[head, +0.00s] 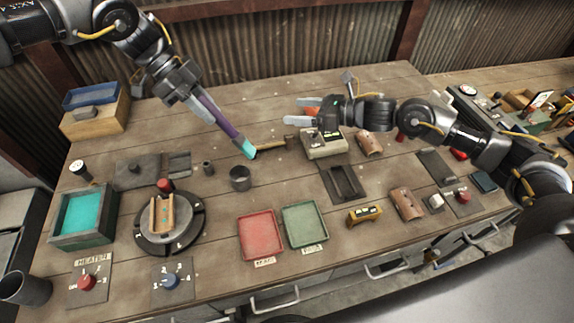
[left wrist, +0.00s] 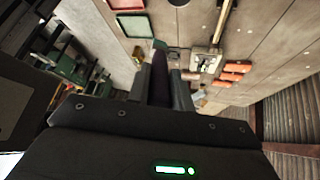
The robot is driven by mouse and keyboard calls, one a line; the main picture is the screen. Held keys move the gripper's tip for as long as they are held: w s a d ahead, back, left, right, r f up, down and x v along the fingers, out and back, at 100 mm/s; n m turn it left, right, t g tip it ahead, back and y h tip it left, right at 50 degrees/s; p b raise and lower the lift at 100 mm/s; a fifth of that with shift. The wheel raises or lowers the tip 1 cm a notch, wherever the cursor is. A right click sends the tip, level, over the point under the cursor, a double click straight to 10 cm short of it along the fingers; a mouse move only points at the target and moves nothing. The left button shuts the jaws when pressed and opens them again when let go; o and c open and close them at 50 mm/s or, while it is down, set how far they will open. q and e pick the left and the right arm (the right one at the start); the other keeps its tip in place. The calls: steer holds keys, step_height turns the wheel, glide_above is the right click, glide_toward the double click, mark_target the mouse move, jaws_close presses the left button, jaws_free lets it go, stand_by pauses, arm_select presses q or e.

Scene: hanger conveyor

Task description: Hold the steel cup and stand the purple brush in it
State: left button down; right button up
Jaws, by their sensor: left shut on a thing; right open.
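My left gripper (head: 206,108) is shut on the purple brush (head: 227,127), which slants down to the right with its teal bristle end lowest. The brush also shows as a dark purple strip between the fingers in the left wrist view (left wrist: 160,72). The steel cup (head: 240,179) stands upright on the table, nearer the front than the bristle end. The brush is outside the cup, and the cup's inside is dark. My right gripper (head: 300,112) is open and empty, pointing left above the back of the table, away from the cup.
A wooden-handled tool (head: 272,144) lies behind the bristles. A round turntable (head: 145,235) is at front left; red (head: 261,235) and green (head: 305,224) trays are in front. A beige box (head: 324,146) sits below my right gripper.

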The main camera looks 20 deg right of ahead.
mark_target(250, 184)
steer(key=s+a+f+n+g, duration=0.1)
steer(key=s+a+f, duration=0.1)
steer(key=f, duration=0.1)
steer(key=s+a+f+n+g, duration=0.1)
steer(key=s+a+f+n, duration=0.1)
steer(key=s+f, duration=0.1)
steer(key=s+a+f+n+g, duration=0.2)
steer(key=s+f, duration=0.1)
steer(key=f, duration=0.2)
steer(key=shift+s, duration=0.15)
steer(key=x, duration=1.2)
steer(key=shift+d, duration=0.1)
